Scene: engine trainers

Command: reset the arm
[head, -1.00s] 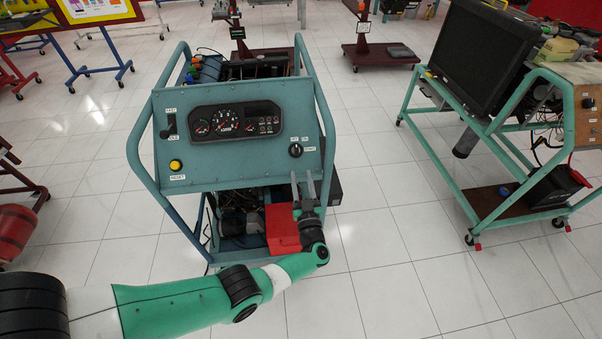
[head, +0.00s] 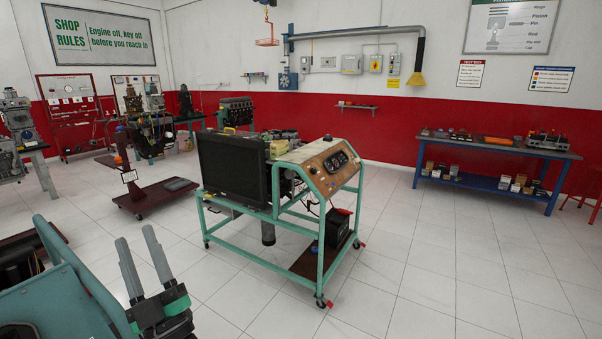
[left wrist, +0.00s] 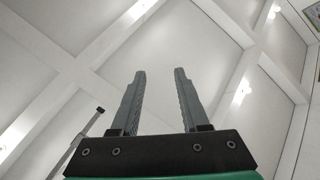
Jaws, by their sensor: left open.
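My left gripper (head: 143,262) shows at the lower left of the head view, pointing up, with its two grey fingers apart and nothing between them. In the left wrist view the same open fingers (left wrist: 160,95) point up toward a white ceiling with beams. The gripper is beside the teal engine trainer (head: 55,300), which is cut off at the lower left corner of the head view; whether they touch cannot be told. My right gripper does not show in either view.
A second engine trainer on a green wheeled frame (head: 284,236) stands in the middle. A blue workbench (head: 484,194) with boxes is by the red and white wall at the right. A dark red wheeled stand (head: 157,197) is at the left. The tiled floor at the lower right is clear.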

